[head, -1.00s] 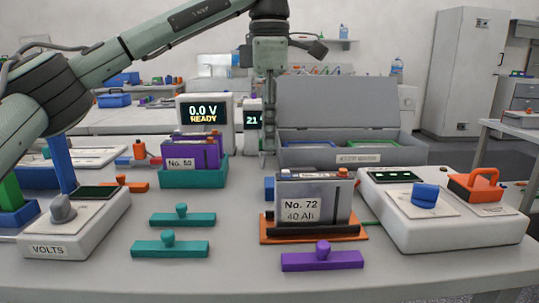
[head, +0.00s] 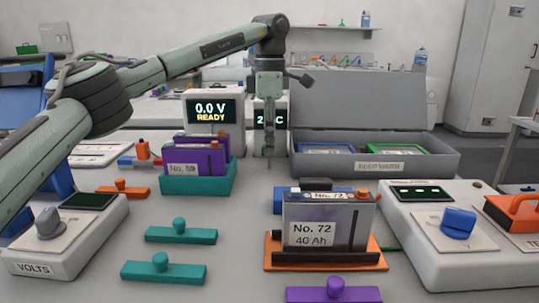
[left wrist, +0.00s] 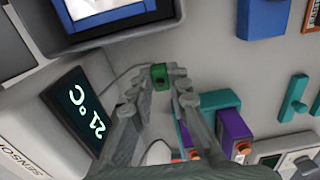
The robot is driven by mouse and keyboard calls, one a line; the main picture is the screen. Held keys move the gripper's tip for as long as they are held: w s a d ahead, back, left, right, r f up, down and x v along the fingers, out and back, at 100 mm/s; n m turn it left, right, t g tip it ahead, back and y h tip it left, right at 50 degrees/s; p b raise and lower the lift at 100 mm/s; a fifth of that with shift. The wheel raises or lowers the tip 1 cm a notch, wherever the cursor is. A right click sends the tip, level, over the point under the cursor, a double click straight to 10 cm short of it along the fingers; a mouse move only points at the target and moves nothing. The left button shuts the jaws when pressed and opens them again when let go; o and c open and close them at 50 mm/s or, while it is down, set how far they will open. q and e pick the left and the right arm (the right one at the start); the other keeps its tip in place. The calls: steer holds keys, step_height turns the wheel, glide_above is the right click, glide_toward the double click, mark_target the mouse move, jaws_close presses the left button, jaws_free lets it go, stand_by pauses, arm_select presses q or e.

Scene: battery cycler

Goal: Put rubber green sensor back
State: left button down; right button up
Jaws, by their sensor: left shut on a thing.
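The green sensor (left wrist: 160,77) is a small block with a dark round spot, seen in the left wrist view. My left gripper (left wrist: 163,72) is shut on it, with a fingertip on each side. A thin grey cable runs near the fingers. In the head view my left gripper (head: 268,158) points down in front of the temperature display (head: 270,117), covering part of its reading. I cannot make out the sensor there. The left wrist view shows the same display (left wrist: 82,108) reading 21 °C, on a white housing lettered "SENSO" (left wrist: 18,160). My right gripper is not in view.
A teal tray (head: 190,182) with purple batteries stands left of the gripper. An open grey case (head: 440,163) is behind right. Battery No. 72 (head: 345,215) stands on an orange base (head: 375,260). Teal holders (head: 180,236) lie in front; clear table lies between.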

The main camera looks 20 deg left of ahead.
arm_select(q)
steer(key=shift+w+f, duration=0.15)
steer(key=shift+f, duration=0.05)
step_height(320, 180, down, 4)
steer(key=shift+a+r, duration=0.1)
steer(key=c, duration=1.5)
jaws_free()
steer(key=shift+o, duration=0.2)
